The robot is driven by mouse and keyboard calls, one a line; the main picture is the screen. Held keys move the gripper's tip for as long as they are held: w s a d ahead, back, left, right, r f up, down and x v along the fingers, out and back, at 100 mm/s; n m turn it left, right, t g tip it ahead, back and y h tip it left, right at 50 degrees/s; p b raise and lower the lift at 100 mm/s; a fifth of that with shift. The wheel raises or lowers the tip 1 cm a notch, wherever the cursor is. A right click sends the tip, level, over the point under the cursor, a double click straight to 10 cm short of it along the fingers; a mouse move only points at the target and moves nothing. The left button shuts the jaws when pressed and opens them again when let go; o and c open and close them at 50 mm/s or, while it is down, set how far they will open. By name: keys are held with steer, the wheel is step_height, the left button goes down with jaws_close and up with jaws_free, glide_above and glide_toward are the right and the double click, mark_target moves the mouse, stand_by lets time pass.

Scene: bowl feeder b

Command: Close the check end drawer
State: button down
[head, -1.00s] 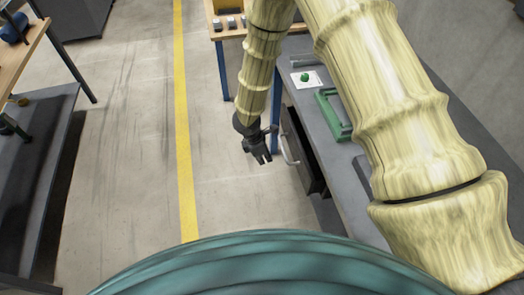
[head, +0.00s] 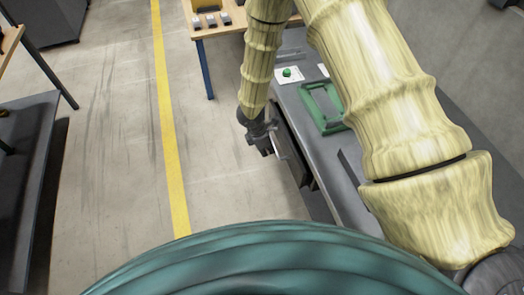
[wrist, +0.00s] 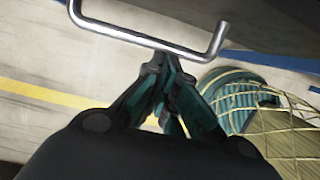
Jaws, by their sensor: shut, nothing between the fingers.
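The dark drawer (head: 294,158) is at the left side of the grey bench, just right of my gripper in the head view. Little of its inside shows, and I cannot tell whether its front is flush. Its silver bar handle (wrist: 140,37) crosses the top of the wrist view, and part of it shows in the head view. My gripper (head: 268,150) hangs beside the drawer front at the handle. In the wrist view its fingers (wrist: 166,70) are together and empty, just below the handle bar. I cannot tell whether they touch the handle or the front.
The grey bench (head: 345,186) carries a green frame (head: 322,107) and a white card with a green knob (head: 288,73). A wooden table (head: 215,31) with small blocks stands behind. Another dark bench (head: 28,150) is at far left. The floor between, with a yellow line (head: 168,130), is clear.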

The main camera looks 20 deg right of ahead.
steer(key=shift+d, duration=1.4)
steer(key=a+r+b, duration=0.2)
steer(key=a+r, duration=0.4)
steer(key=r, duration=0.3)
steer(key=shift+a, duration=0.35)
steer(key=shift+s, duration=0.1)
